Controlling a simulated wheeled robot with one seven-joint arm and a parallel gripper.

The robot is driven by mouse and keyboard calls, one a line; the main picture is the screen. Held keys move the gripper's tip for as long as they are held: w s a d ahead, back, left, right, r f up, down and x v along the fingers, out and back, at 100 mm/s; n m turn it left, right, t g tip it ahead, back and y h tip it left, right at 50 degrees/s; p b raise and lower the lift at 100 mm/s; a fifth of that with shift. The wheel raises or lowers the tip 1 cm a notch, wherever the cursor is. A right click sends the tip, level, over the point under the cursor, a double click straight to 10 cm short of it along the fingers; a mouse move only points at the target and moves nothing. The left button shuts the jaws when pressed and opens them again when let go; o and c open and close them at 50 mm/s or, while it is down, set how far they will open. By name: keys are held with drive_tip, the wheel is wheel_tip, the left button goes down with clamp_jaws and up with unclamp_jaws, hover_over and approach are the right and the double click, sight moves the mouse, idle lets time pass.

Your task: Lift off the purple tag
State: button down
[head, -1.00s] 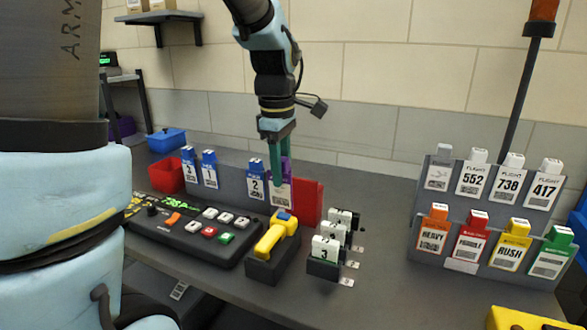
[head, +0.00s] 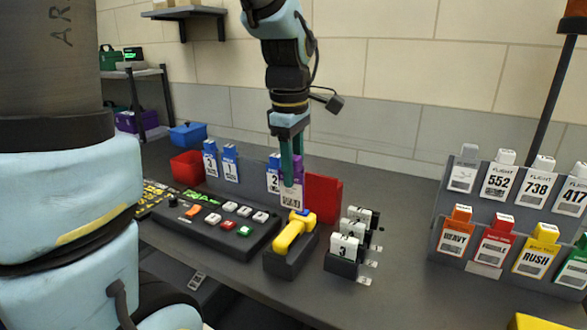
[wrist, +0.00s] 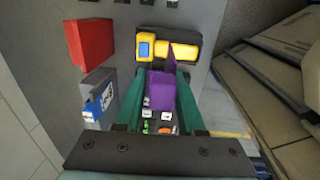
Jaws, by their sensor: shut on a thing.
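The purple tag (head: 297,167), with a white label on its lower part, is upright between the green fingers of my gripper (head: 291,173). The fingers are shut on its purple upper part. It hangs in front of the grey rack (head: 243,180), overlapping the blue "2" tag (head: 273,175) in the head view. In the wrist view the purple tag (wrist: 161,90) sits between both fingers, apart from the blue tag (wrist: 97,106) on the rack at left. The tag's far side is hidden.
The yellow-handled scanner (head: 292,235) in its black holder and a button panel (head: 205,222) are in front. A red upright panel (head: 322,197) stands at the right. White numbered tags (head: 345,247) stand farther right. Blue "3" and "1" tags occupy the rack's left.

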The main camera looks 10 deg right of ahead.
drive_tip(key=shift+r+p, duration=2.4)
drive_tip(key=shift+r, duration=0.5)
